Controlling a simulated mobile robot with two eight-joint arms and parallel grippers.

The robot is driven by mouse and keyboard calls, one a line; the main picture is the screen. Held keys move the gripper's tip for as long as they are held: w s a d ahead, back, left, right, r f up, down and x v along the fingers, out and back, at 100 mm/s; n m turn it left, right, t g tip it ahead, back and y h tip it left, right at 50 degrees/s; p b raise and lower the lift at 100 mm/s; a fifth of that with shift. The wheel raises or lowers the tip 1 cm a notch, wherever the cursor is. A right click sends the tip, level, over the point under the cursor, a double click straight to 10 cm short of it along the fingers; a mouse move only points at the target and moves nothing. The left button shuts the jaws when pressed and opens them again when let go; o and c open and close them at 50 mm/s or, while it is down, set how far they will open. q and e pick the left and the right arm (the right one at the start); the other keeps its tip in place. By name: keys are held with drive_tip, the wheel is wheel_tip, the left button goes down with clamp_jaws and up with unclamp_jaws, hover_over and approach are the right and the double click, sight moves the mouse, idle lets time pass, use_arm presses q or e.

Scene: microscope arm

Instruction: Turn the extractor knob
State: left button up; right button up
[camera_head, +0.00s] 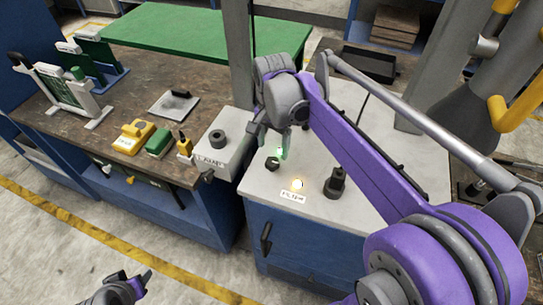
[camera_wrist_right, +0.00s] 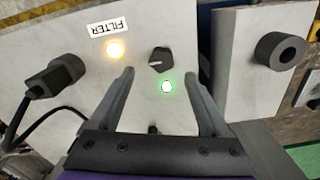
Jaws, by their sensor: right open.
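A small black knob (camera_head: 272,163) sits on the light grey top of a blue cabinet, beside a lit green lamp (camera_head: 281,153). No readable label names it as the extractor knob. In the right wrist view the knob (camera_wrist_right: 161,58) is faceted, with the green lamp (camera_wrist_right: 167,87) next to it. My right gripper (camera_head: 283,143) is above the panel. Its open fingers (camera_wrist_right: 158,77) appear either side of the knob and lamp in the wrist view, with nothing between them; contact is not visible. My left gripper (camera_head: 128,285) is low at the left, its opening unclear.
A yellow lamp (camera_head: 297,184), a FILTER label (camera_head: 293,197) and a black plug with cable (camera_head: 335,182) share the panel. A grey box with a dark ring (camera_head: 218,139) stands to the left. A wooden bench (camera_head: 130,85) holds several small items.

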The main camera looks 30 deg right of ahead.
sight(272, 162)
wheel_tip(272, 162, down, 6)
drive_tip(key=shift+w+r, duration=0.15)
drive_tip(key=shift+r, duration=0.1)
drive_tip(key=shift+f, duration=0.35)
drive_tip(key=shift+c, duration=0.3)
clamp_jaws()
